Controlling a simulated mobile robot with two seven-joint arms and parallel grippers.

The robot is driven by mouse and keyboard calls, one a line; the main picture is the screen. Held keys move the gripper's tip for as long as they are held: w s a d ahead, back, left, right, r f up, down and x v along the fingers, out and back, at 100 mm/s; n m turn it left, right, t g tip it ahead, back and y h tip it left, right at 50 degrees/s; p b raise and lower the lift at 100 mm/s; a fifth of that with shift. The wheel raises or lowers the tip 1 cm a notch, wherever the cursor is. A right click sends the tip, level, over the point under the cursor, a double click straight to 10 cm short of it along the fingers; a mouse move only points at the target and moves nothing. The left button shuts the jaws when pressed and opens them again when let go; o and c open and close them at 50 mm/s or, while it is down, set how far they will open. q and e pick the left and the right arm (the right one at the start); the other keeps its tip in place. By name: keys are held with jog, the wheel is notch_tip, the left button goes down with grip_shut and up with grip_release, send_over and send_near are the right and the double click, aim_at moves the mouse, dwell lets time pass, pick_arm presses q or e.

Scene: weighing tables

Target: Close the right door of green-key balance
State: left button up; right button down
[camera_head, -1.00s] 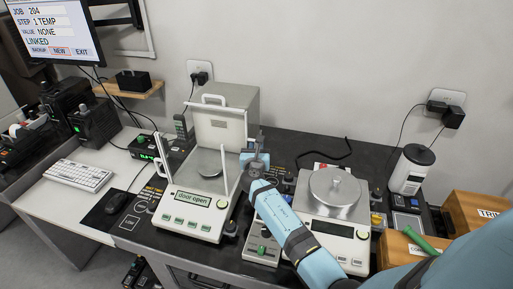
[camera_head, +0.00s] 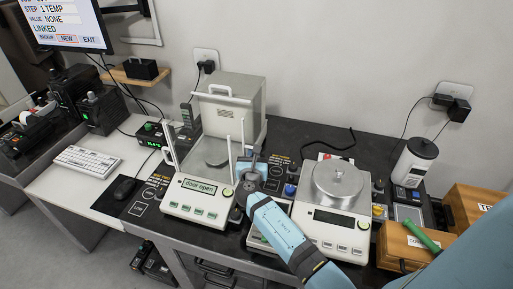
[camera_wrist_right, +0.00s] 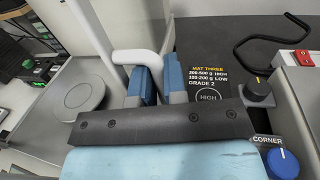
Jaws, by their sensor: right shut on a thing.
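The green-key balance (camera_head: 171,207) stands left of centre in the head view, with green keys on its front and a display reading "door open". Its round pan (camera_wrist_right: 84,95) shows at left in the right wrist view. My right gripper (camera_head: 251,164) is at the balance's right side. In the right wrist view its blue fingers (camera_wrist_right: 158,82) are shut on the white right door handle (camera_wrist_right: 138,57), whose bent bar rises above them. The door pane itself is hard to make out. My left gripper is not in view.
A second balance with a round steel pan (camera_head: 337,182) stands close on the right, beyond a strip with knobs, including a blue knob (camera_wrist_right: 283,162). Wooden boxes (camera_head: 407,245) stand at far right.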

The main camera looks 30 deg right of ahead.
jog(key=c, duration=1.5)
grip_release()
jog(key=shift+o, duration=0.2)
jog(key=p+v, duration=0.3)
jog(key=v, duration=1)
jog(key=shift+s+a, duration=0.25)
jog(key=shift+s, duration=0.05)
jog(key=shift+c, duration=0.2)
